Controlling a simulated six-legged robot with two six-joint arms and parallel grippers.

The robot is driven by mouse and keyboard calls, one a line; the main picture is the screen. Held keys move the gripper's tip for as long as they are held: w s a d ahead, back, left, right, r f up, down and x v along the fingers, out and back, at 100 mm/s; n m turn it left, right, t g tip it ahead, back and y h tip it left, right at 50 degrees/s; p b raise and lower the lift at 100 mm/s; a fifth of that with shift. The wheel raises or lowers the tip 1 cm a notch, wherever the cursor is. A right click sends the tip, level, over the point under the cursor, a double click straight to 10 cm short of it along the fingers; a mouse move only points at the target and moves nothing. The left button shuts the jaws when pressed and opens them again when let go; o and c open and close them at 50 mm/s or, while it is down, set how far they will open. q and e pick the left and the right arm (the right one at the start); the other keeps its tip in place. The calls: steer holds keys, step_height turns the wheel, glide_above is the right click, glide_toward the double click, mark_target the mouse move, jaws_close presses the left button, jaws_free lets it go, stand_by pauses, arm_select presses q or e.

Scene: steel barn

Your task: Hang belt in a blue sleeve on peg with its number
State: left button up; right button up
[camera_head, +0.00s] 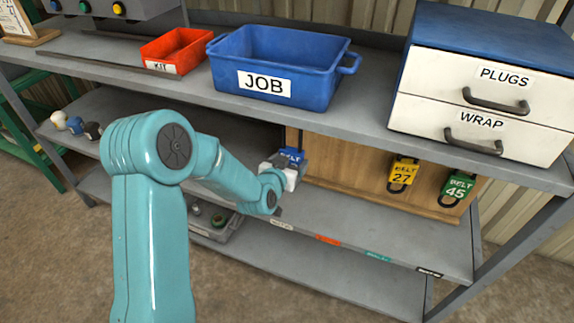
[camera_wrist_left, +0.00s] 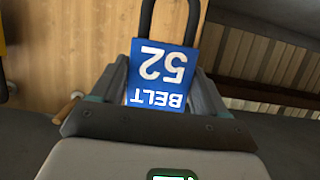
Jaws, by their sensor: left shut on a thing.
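A blue sleeve (camera_head: 291,154) marked BELT shows at my left gripper (camera_head: 289,168), in front of the wooden board (camera_head: 338,170) on the middle shelf. In the left wrist view the blue sleeve (camera_wrist_left: 160,78) reads BELT 52, upside down, with a black belt loop (camera_wrist_left: 168,18) beyond it. My left gripper (camera_wrist_left: 162,85) is shut on the sleeve, a finger on each side. A wooden peg (camera_wrist_left: 66,108) stands out beside the gripper there. A yellow-sleeved belt 27 (camera_head: 403,172) and a green-sleeved belt 45 (camera_head: 458,188) hang at the board's right. My right gripper is out of view.
The upper shelf holds a red KIT bin (camera_head: 175,50), a blue JOB bin (camera_head: 275,62) and a drawer unit (camera_head: 482,85) above the board. Coloured labels (camera_head: 328,239) line the middle shelf's front edge. A grey tray (camera_head: 215,228) sits on the lower shelf.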

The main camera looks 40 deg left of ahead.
arm_select(q)
steer(key=shift+w+a+f, duration=0.1)
steer(key=shift+w, duration=0.7)
steer(key=shift+b, duration=0.3)
steer(key=shift+f+b, duration=0.1)
steer(key=shift+b, duration=0.25)
steer(key=shift+w+a, duration=0.1)
steer(key=shift+w, duration=0.05)
steer(key=shift+w+a+b, duration=0.15)
steer(key=shift+w+a, duration=0.1)
steer(key=shift+w, duration=0.85)
steer(key=shift+w+a+b, duration=0.2)
steer(key=shift+w+a, duration=0.1)
steer(key=shift+w, duration=0.8)
steer(key=shift+w+a+b, duration=0.15)
steer(key=shift+w+a, duration=0.1)
steer(key=shift+w, duration=0.85)
